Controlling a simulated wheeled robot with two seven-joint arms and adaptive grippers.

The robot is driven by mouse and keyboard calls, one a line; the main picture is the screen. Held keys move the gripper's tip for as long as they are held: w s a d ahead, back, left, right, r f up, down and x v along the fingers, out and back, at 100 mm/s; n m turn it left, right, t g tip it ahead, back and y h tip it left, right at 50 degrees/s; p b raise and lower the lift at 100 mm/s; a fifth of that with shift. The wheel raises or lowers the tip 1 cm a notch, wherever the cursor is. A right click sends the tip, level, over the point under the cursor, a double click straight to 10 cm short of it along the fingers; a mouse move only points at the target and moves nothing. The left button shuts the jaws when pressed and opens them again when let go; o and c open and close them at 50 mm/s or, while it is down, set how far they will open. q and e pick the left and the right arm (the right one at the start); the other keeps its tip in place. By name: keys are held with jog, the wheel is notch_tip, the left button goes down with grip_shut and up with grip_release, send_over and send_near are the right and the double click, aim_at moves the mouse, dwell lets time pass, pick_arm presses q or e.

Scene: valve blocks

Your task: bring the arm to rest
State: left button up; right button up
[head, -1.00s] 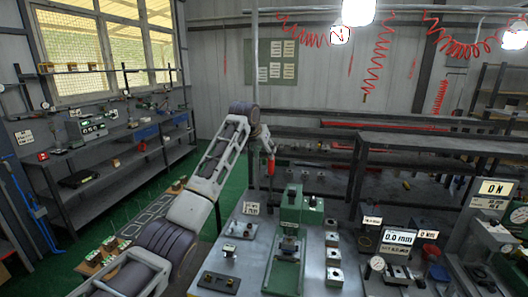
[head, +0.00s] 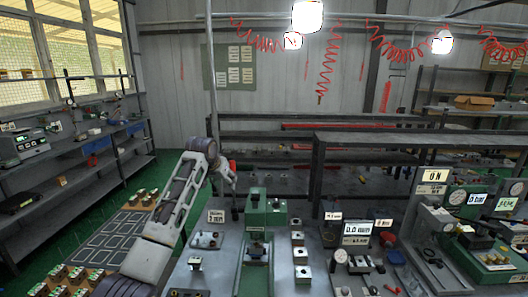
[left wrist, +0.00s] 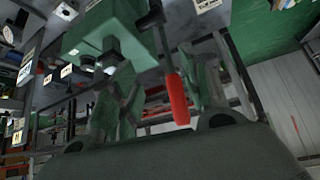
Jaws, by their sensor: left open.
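My left arm reaches in from the lower left in the head view, over the workbench's left side. My left gripper (head: 228,180) is at its end, small and partly unclear there, just left of the green press (head: 256,205). In the left wrist view its two fingers (left wrist: 162,75) stand apart, with nothing seen held between them. A red handle (left wrist: 178,98) on a dark rod shows between the fingers, close to the green press block (left wrist: 100,35). The red handle also shows beside the gripper in the head view (head: 233,165). I cannot tell whether gripper and handle touch. My right gripper is out of view.
A test stand (head: 435,215) is at right. Dark shelves (head: 375,140) stand behind. Floor trays (head: 75,275) lie at left.

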pick_arm(q)
jog(key=s+a+f+g, duration=0.2)
jog(key=s+f, duration=1.7)
jog(key=f, duration=0.4)
jog(key=s+a+f+g+y, duration=0.1)
jog(key=s+a+f, duration=0.1)
jog(key=s, duration=0.8)
jog(key=s+a+f, duration=0.1)
jog(key=s+f, duration=0.1)
jog(key=s, duration=0.8)
jog(key=s+a+f+g+y, duration=0.1)
jog(key=s+a+f, duration=0.1)
jog(key=s, duration=0.8)
jog(key=s+f+g+b, duration=0.1)
jog(key=s+f+b, duration=0.15)
jog(key=f, duration=3.25)
jog(key=s+a+f, duration=0.2)
jog(key=s+f, duration=0.9)
jog(key=s+a+f+g+b, duration=0.1)
jog(key=s+a+f, duration=0.1)
jog(key=s+f, duration=0.9)
jog(key=shift+s+b, duration=0.3)
jog(key=shift+s, duration=0.15)
